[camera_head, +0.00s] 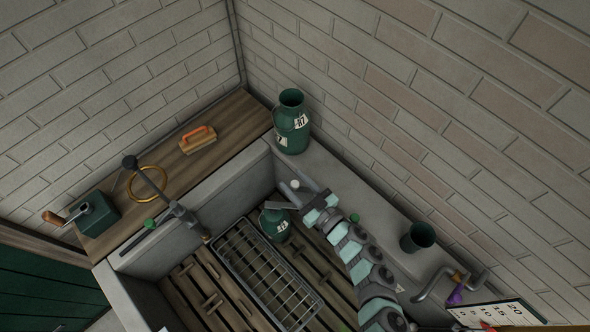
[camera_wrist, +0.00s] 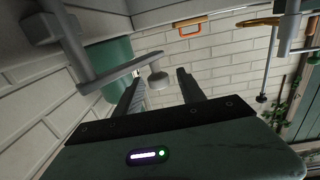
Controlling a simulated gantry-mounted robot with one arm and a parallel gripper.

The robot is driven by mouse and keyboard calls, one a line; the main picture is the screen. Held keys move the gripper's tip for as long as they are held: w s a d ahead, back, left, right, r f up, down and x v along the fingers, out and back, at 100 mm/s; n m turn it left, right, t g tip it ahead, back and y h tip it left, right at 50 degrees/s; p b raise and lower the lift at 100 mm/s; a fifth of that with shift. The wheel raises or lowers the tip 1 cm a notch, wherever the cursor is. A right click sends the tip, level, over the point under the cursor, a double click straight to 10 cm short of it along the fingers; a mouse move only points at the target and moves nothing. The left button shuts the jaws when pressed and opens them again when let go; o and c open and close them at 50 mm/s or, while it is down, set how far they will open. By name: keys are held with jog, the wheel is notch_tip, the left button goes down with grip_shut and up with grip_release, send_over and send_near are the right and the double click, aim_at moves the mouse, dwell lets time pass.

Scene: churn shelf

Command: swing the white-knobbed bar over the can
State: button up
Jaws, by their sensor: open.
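The grey bar (camera_wrist: 115,75) runs from a bracket at the upper left of the wrist view to its white knob (camera_wrist: 158,80). In the head view the white knob (camera_head: 295,184) shows near the far trough wall, just beyond my gripper. My gripper (camera_wrist: 160,90) is open; in the wrist view the knob appears between its fingertips, but I cannot tell whether it is within their reach. A small green can (camera_head: 277,230) with a white label stands in the trough, its top partly hidden near my gripper. A larger labelled green can (camera_head: 291,128) stands on the back ledge.
A wire rack (camera_head: 265,275) lies on the slatted trough floor. A green cup (camera_head: 418,238) stands on the right ledge. Brick walls close the corner.

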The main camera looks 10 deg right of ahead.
notch_tip(320, 180, up, 20)
jog(key=p, duration=0.4)
jog(key=shift+f+p, duration=0.15)
jog(key=shift+p, duration=0.2)
